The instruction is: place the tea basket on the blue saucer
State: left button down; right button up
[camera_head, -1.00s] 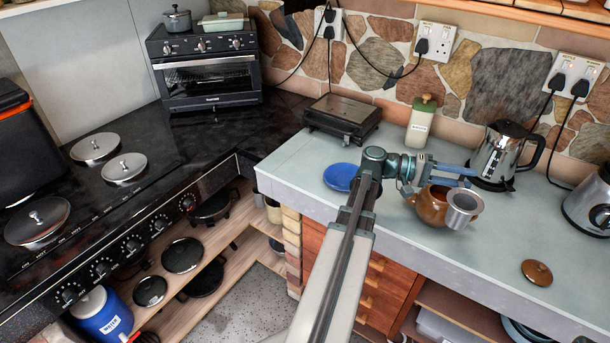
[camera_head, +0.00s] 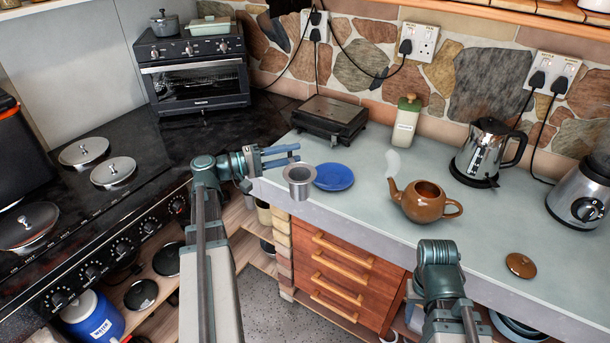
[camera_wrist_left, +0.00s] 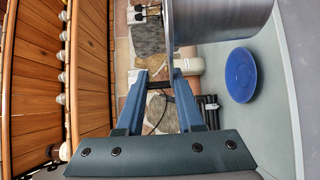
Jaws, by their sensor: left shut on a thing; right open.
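The tea basket (camera_head: 299,189) is a small grey metal cup with a wide rim. My left gripper (camera_head: 292,154) is shut on it at its upper edge and holds it upright. In the head view the basket overlaps the left edge of the blue saucer (camera_head: 336,177), which lies flat and empty on the counter. In the left wrist view the basket (camera_wrist_left: 222,20) fills the top, and the saucer (camera_wrist_left: 241,75) shows to its lower right, apart from it. My right gripper (camera_head: 438,250) is open and empty over the counter's front edge, its fingers largely hidden by the wrist.
A brown teapot (camera_head: 424,204), without its lid, stands right of the saucer. Its lid (camera_head: 520,265) lies farther right. A kettle (camera_head: 488,152), a blender (camera_head: 582,192), a green-topped bottle (camera_head: 405,124) and a black grill (camera_head: 330,117) stand behind. The counter between saucer and teapot is clear.

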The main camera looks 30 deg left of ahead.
aim_at(301, 165)
pick_arm(q)
jog(key=shift+f, duration=0.25)
jog(key=w+d+f+n+t+y+b, duration=0.1)
jog(key=w+f+n+t+y+b, duration=0.3)
jog(key=y, duration=0.5)
notch_tip(301, 165, down, 3)
jog(key=n+b, duration=0.3)
jog(key=shift+t, duration=0.3)
pick_arm(e)
notch_tip(301, 165, down, 7)
jog(key=shift+a+f, duration=0.15)
jog(key=shift+a, duration=0.05)
pick_arm(q)
jog(key=shift+w+r, duration=0.1)
jog(key=shift+w, duration=0.1)
